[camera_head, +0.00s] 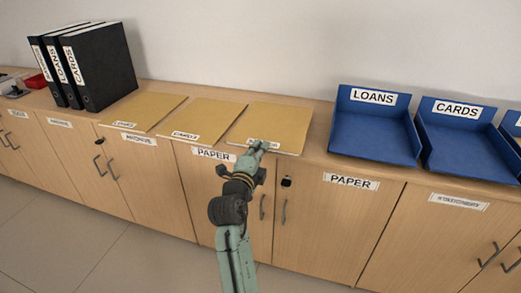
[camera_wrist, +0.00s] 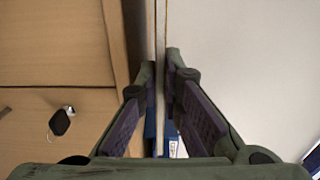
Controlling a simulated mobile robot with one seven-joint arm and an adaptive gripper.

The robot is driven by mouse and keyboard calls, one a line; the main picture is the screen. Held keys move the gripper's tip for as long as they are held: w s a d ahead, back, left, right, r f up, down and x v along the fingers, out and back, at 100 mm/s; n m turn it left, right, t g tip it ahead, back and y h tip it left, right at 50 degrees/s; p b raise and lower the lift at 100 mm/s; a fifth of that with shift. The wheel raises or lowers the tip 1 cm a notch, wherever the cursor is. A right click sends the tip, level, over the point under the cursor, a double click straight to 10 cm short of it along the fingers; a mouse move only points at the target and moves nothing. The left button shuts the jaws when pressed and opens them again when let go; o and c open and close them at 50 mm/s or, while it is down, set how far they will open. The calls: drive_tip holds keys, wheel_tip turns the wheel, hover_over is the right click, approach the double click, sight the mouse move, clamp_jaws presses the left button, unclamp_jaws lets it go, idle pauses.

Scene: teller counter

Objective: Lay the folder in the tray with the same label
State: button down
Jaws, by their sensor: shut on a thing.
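Three tan folders lie in a row on the wooden counter. The left folder (camera_head: 145,111) is labelled LOANS and the middle folder (camera_head: 209,117) CARDS. My gripper (camera_head: 263,145) is at the front edge of the right folder (camera_head: 274,122) and shut on it. My fingers cover part of that folder's label, so I cannot read it. In the wrist view the fingertips (camera_wrist: 160,60) close on the folder's thin edge. A blue tray (camera_head: 368,141) labelled LOANS and another blue tray (camera_head: 460,148) labelled CARDS stand to the right, both empty. A third blue tray (camera_head: 513,122) is cut off; its label is unreadable.
Several black binders (camera_head: 100,65) stand at the counter's left, near a red object (camera_head: 37,80). A wall rises behind the counter. Cabinet doors with handles (camera_head: 283,210) are below its front edge. A bare strip of counter (camera_head: 318,128) lies between the right folder and the LOANS tray.

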drive_tip(key=s+a+r, duration=0.2)
drive_tip(key=s, duration=0.4)
drive_tip(key=s+a+r, duration=0.2)
drive_tip(key=s+r, duration=0.1)
drive_tip(key=s, duration=0.3)
drive_tip(key=shift+s, duration=0.35)
drive_tip(key=shift+f, duration=0.1)
